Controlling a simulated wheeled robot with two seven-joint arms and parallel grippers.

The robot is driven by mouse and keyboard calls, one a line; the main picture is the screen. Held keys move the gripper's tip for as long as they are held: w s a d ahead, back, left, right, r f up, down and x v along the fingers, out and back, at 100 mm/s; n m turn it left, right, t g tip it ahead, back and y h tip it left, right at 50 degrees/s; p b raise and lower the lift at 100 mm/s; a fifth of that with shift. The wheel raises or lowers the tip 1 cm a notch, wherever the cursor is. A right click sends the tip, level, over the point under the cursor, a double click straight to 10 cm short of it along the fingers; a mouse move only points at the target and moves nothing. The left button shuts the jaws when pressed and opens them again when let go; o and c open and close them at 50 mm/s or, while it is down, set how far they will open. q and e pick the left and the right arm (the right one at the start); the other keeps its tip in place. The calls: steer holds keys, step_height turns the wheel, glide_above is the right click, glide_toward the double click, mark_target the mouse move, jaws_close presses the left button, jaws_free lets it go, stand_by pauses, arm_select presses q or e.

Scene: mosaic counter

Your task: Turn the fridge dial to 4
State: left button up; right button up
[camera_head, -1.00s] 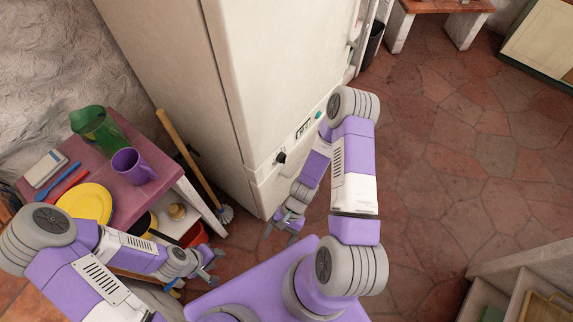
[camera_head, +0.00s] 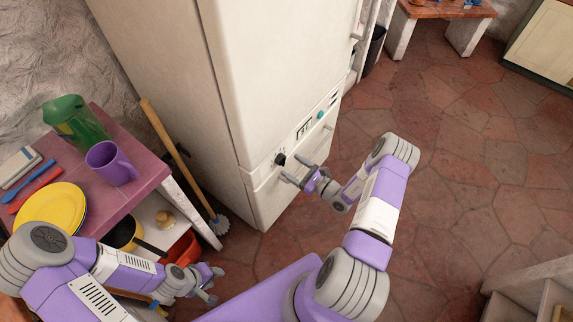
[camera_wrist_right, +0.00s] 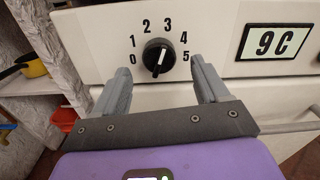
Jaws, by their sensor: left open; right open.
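The fridge (camera_head: 285,70) is a tall cream-white body. Its dial (camera_head: 280,159) is a small black knob on the front panel. In the right wrist view the dial (camera_wrist_right: 158,57) has numbers 0 to 5 around it, and its white mark runs nearly vertical, towards the bottom between 0 and 5. My right gripper (camera_head: 293,169) is open just in front of the dial. In the wrist view its fingers (camera_wrist_right: 160,72) stand on either side below the knob, apart from it. My left gripper (camera_head: 217,284) is open and empty, low beside the shelf table.
A display (camera_wrist_right: 276,42) reading "9C" is right of the dial. A pink-topped table (camera_head: 130,205) with a green jug (camera_head: 76,122), purple mug (camera_head: 111,163) and yellow plates (camera_head: 50,207) stands left. A broom (camera_head: 180,160) leans between. Tiled floor is open at right.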

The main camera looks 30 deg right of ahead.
mark_target(282, 160)
steer(key=x, duration=0.3)
steer(key=shift+w+a+b, duration=0.15)
steer(key=shift+w+b, duration=0.05)
steer(key=shift+b, duration=0.1)
steer(key=shift+c, duration=0.2)
steer(key=c, duration=1)
steer(key=shift+m+p, duration=0.65)
steer(key=shift+m, duration=3.15)
